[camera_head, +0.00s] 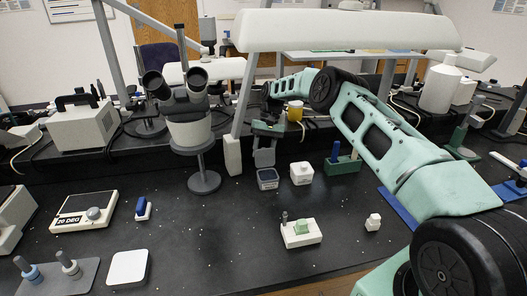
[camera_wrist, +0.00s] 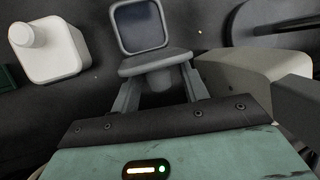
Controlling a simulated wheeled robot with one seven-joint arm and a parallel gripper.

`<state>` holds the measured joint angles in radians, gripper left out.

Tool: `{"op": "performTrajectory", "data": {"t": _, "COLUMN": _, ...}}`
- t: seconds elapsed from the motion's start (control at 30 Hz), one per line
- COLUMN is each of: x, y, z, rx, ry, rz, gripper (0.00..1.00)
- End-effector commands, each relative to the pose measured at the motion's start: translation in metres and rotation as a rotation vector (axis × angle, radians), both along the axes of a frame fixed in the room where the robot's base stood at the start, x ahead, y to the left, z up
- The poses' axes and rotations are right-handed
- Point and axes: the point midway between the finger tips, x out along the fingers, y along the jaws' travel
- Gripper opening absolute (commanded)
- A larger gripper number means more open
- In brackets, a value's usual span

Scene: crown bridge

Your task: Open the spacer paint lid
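The spacer paint container is a small dark-grey square box (camera_head: 268,183) on the black bench, and its dark inside with a pale rim (camera_wrist: 141,25) shows at the top of the wrist view. Its grey lid (camera_wrist: 155,62) appears raised at the edge facing my gripper. A short round knob (camera_wrist: 160,82) sticks out from the lid toward me. My gripper (camera_wrist: 161,78) is on the far side of the container in the head view. Its two fingers stand apart on either side of the knob, with dark gaps visible, so it looks open. The exact finger contact with the lid is unclear.
A white jar (camera_head: 301,174) stands close beside the container and also shows in the wrist view (camera_wrist: 48,48). A microscope (camera_head: 190,120) stands to the left and a green block with blue tools (camera_head: 342,165) to the right.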

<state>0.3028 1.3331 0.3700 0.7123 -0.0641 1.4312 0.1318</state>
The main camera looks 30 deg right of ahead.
Motion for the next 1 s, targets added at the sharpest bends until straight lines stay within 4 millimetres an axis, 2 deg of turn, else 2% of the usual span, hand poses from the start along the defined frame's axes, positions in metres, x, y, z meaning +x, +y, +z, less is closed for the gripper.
{"op": "performTrajectory", "data": {"t": 0.23, "x": 0.004, "y": -0.004, "z": 0.009, "rx": -0.001, "ry": -0.003, "rz": -0.001, "gripper": 0.45}}
{"op": "performTrajectory", "data": {"t": 0.5, "x": 0.014, "y": -0.018, "z": 0.047, "rx": 0.000, "ry": -0.003, "rz": -0.001, "gripper": 0.45}}
{"op": "performTrajectory", "data": {"t": 0.6, "x": 0.017, "y": -0.020, "z": 0.054, "rx": 0.000, "ry": -0.002, "rz": -0.001, "gripper": 0.45}}
{"op": "performTrajectory", "data": {"t": 1.0, "x": 0.019, "y": -0.025, "z": 0.068, "rx": 0.000, "ry": 0.000, "rz": 0.000, "gripper": 0.45}}
